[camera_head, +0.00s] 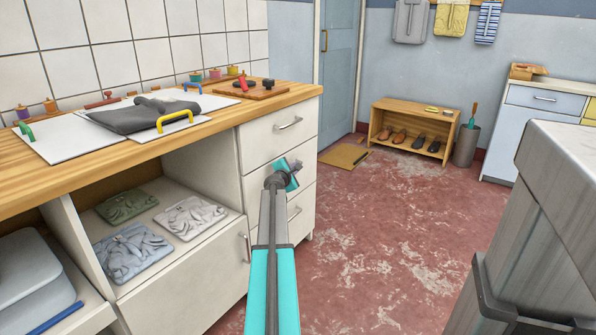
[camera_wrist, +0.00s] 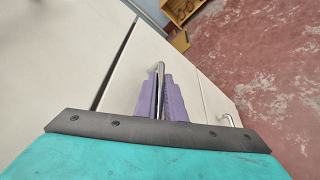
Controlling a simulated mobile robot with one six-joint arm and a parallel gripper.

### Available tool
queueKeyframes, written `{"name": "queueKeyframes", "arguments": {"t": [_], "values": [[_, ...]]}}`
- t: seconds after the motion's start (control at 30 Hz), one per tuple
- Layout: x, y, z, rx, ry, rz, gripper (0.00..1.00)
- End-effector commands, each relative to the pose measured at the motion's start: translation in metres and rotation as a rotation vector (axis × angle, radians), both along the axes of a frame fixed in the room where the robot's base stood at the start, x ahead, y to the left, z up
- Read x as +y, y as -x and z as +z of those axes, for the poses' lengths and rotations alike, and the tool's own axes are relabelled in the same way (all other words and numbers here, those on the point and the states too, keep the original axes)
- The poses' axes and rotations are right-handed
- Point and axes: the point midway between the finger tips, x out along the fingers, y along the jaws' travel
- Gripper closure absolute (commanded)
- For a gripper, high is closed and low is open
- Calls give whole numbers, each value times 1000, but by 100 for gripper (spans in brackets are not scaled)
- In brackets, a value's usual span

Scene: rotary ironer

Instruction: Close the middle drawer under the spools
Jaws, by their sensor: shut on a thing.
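The middle drawer (camera_head: 307,163) is the second of three white drawers at the right end of the wooden counter. Its front also shows in the wrist view (camera_wrist: 147,48). In the head view my gripper (camera_head: 287,174) covers its handle. In the wrist view my purple fingers (camera_wrist: 161,77) are shut on the metal bar handle (camera_wrist: 160,68), one on each side. A dark gap runs between this drawer and the one above; I cannot tell how far it stands out. The spools (camera_head: 215,74) stand along the back of the counter.
The top drawer handle (camera_head: 289,123) is above my gripper, the bottom drawer handle (camera_head: 294,213) below it. Left are open shelves with moulded plates (camera_head: 190,217). A grey cabinet (camera_head: 540,210) stands at right. The red floor (camera_head: 390,230) between is clear.

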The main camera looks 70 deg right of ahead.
Motion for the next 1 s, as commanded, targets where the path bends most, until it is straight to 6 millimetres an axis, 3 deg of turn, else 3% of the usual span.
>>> {"name": "queueKeyframes", "arguments": {"t": [0.27, 0.3, 0.33, 0.73, 1.0], "values": [[-1, -6, 2, -8, 3, 8, 100], [-1, -7, 2, -8, 3, 8, 87], [-1, -7, 2, -8, 3, 8, 83], [3, -6, 3, -5, 3, 8, 83], [21, -3, 7, -5, 3, 7, 83]]}}
